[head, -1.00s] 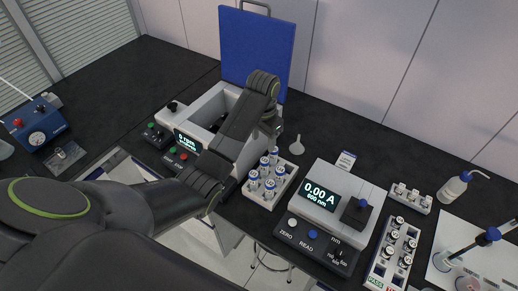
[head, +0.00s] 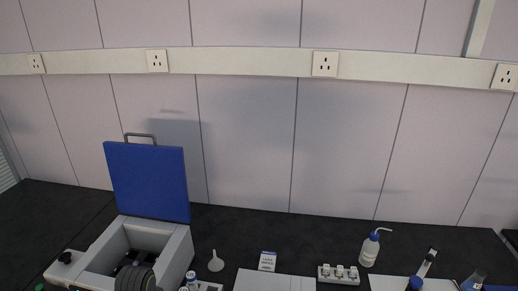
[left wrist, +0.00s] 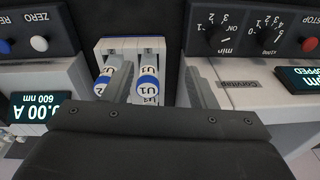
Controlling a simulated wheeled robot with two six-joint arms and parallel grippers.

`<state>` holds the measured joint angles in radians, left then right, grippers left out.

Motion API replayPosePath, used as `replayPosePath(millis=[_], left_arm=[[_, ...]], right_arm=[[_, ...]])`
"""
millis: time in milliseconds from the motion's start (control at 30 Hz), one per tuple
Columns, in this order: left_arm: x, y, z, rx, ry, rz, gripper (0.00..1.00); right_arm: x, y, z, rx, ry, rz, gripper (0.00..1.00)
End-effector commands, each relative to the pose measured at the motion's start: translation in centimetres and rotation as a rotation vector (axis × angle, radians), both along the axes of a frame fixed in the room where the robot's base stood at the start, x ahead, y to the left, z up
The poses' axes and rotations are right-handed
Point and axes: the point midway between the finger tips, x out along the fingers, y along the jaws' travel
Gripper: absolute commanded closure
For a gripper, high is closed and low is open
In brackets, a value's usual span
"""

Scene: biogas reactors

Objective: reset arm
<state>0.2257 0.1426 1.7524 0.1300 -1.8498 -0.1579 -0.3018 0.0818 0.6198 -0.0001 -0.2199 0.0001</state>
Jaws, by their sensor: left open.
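My left gripper (left wrist: 157,92) shows in the left wrist view with its two fingers apart and nothing held between them. Beyond the fingers, blue-banded vials marked U1 (left wrist: 146,86) and U2 (left wrist: 105,80) stand in a white rack (left wrist: 130,43). I cannot tell how close the fingertips are to the vials. In the head view only a dark, rounded link of my left arm shows at the bottom edge, in front of the centrifuge; the gripper is out of that frame. My right gripper is in neither view.
The centrifuge (head: 172,250) has its blue lid (head: 148,182) raised. The photometer's display (left wrist: 40,108) is at left in the wrist view.

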Motion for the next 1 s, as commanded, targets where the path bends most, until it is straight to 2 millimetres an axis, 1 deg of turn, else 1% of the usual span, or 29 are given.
replayPosePath(millis=[33, 133, 233, 300, 400, 500, 700, 900, 933, 1000], left_arm=[[-2.1, 0.4, -0.8, 0.003, -0.012, 0.023, 0.48], [-6.0, 1.2, -1.6, 0.010, -0.045, 0.068, 0.48], [-9.9, 1.9, -1.9, 0.020, -0.081, 0.113, 0.48], [-12.5, 2.4, -1.7, 0.029, -0.106, 0.145, 0.48], [-15.7, 2.9, -1.1, 0.039, -0.137, 0.181, 0.48], [-18.0, 3.2, -0.4, 0.050, -0.161, 0.209, 0.48], [-21.6, 3.7, 1.2, 0.065, -0.198, 0.252, 0.48], [-24.5, 4.0, 2.9, 0.081, -0.228, 0.286, 0.48], [-24.0, 4.0, 1.5, 0.079, -0.223, 0.285, 0.48], [-23.6, 4.2, -0.2, 0.078, -0.215, 0.285, 0.48]], right_arm=[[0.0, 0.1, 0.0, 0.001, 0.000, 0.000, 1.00], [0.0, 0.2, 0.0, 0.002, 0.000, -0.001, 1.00], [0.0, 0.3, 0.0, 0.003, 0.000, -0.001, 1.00], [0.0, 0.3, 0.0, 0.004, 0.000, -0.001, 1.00], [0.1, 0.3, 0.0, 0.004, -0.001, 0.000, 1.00], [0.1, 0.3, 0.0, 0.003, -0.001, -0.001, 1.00], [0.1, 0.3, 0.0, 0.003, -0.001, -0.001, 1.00], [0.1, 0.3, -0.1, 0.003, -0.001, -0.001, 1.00], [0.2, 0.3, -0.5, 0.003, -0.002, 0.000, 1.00], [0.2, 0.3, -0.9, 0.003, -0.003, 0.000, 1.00]])
